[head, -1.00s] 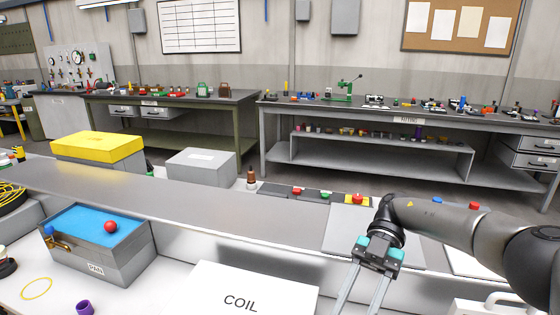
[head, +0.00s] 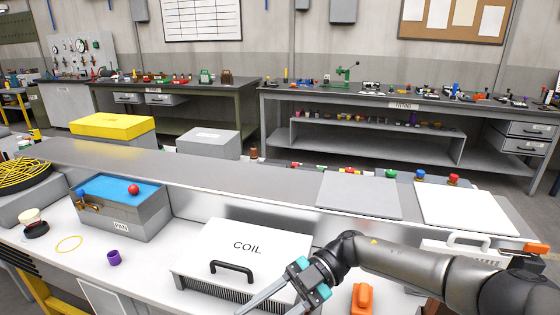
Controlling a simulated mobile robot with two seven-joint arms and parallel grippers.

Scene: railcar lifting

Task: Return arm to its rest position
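My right arm comes in from the right edge. Its gripper (head: 268,303) hangs over the front of the white box marked COIL (head: 247,247). The two grey fingers with teal pads are spread apart and point down and left, with nothing seen between them. The fingertips run to the bottom edge of the picture, so their ends are hard to see. I cannot tell whether the gripper touches the box. My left gripper is out of view.
A grey PAN box (head: 122,214) with a blue top and red ball stands left of the COIL box. A purple cup (head: 114,258) stands before it. An orange object (head: 362,298) lies below my forearm. Behind runs a long grey ledge (head: 250,175) with coloured buttons.

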